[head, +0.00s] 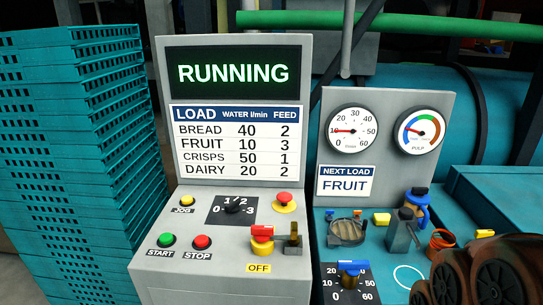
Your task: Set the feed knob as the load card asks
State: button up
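The feed knob (234,206) is a small black knob on a dark plate with marks 0 to 3, on the sloped top of the grey console. Its pointer is too small to read surely. The load card (345,184) at the right reads NEXT LOAD FRUIT.
Start (167,240), stop (202,242) and jog buttons, a red mushroom button (284,198) and a red-topped switch (262,237) surround the knob. A blue-handled valve (351,266) and gauges stand right. Teal crates (75,140) are stacked left.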

aim_at(232, 208)
jog(key=u, duration=0.45)
jog(key=k, duration=0.55)
jog(key=u, duration=0.95)
jog(key=i, duration=0.8)
jog(key=u, duration=0.5)
